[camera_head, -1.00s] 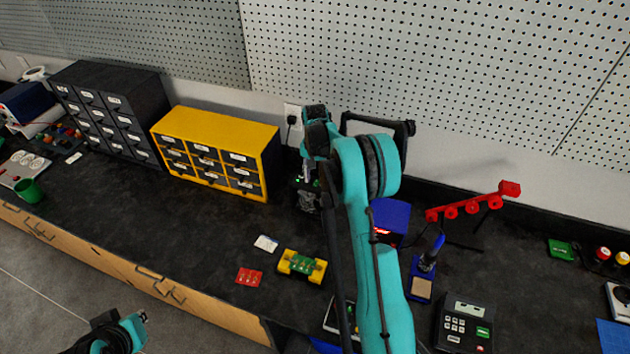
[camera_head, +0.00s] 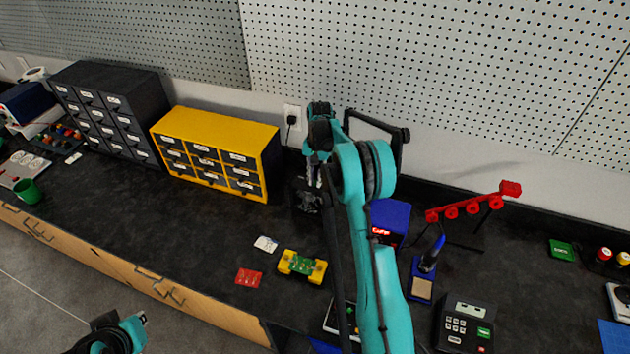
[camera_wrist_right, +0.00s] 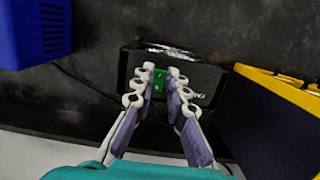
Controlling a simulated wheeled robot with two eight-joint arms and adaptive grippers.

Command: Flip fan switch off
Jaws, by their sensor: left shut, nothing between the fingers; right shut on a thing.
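In the right wrist view, a small green rocker switch (camera_wrist_right: 158,80) with a white mark sits on the top edge of a black box (camera_wrist_right: 200,78), which I take for the fan housing. My right gripper (camera_wrist_right: 157,84) is at this switch, with its fingertips on either side of it, shut on it. In the head view, my right gripper (camera_head: 312,178) points down beside the yellow drawer cabinet; my arm and gripper hide most of the black housing (camera_head: 302,200), and the switch cannot be made out. My left gripper (camera_head: 141,319) is shut and empty, low at the left, off the bench's front edge.
The yellow cabinet (camera_head: 222,122) stands close left of my right gripper. A blue box with a red display (camera_head: 392,217) and a black frame (camera_head: 402,135) are to its right. A yellow-and-green board holder (camera_head: 302,266) lies in front. Free bench top (camera_head: 150,210) is at left.

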